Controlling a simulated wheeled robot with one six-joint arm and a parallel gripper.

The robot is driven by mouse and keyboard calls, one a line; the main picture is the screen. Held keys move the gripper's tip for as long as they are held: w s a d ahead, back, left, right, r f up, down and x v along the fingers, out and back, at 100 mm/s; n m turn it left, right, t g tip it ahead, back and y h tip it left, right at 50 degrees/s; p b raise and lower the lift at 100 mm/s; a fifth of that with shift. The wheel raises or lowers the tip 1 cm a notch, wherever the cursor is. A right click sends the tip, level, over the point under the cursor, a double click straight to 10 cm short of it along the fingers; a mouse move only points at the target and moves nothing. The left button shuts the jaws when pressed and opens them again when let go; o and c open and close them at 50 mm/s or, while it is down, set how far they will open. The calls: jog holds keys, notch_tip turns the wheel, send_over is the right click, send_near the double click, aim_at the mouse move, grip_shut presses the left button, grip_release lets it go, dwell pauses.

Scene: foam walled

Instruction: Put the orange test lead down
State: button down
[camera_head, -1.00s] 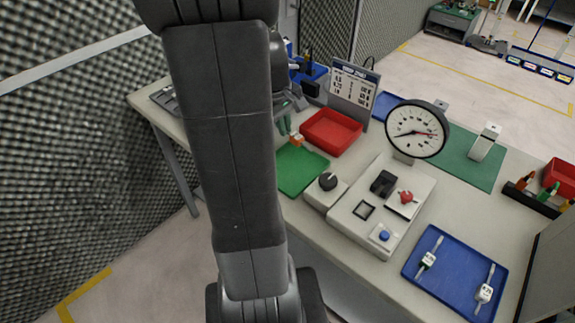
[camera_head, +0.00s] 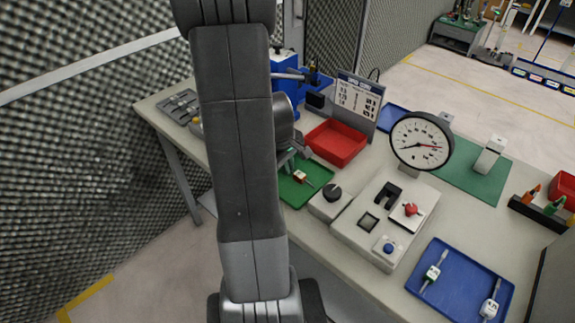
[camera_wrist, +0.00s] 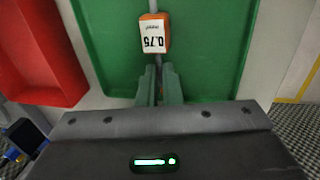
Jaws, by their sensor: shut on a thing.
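The orange test lead (camera_wrist: 153,33) carries a white tag reading 0.75. In the wrist view it lies in front of my gripper (camera_wrist: 158,82), whose green fingers are shut on its thin shaft. It is over the green tray (camera_wrist: 210,50); I cannot tell whether it touches the tray floor. In the head view the lead (camera_head: 300,176) shows as a small orange and white piece over the green tray (camera_head: 318,178). My gripper (camera_head: 291,160) is at the tray's far left part, partly hidden by my arm.
A red bin (camera_head: 335,143) stands just behind the green tray. A grey control box (camera_head: 376,222) with a dial gauge (camera_head: 421,141) behind it is to the right. A blue tray (camera_head: 460,283) with two tagged leads lies at the front right.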

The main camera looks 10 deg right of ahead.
jog(key=shift+f, duration=0.2)
jog(key=c, duration=1.6)
grip_release()
jog(key=shift+r, duration=0.1)
jog(key=shift+r, duration=0.65)
notch_tip(320, 180, up, 11)
jog(key=s+a, duration=0.1)
jog(key=shift+s+a, duration=0.2)
jog(key=shift+a, duration=0.2)
jog(key=shift+f, duration=0.1)
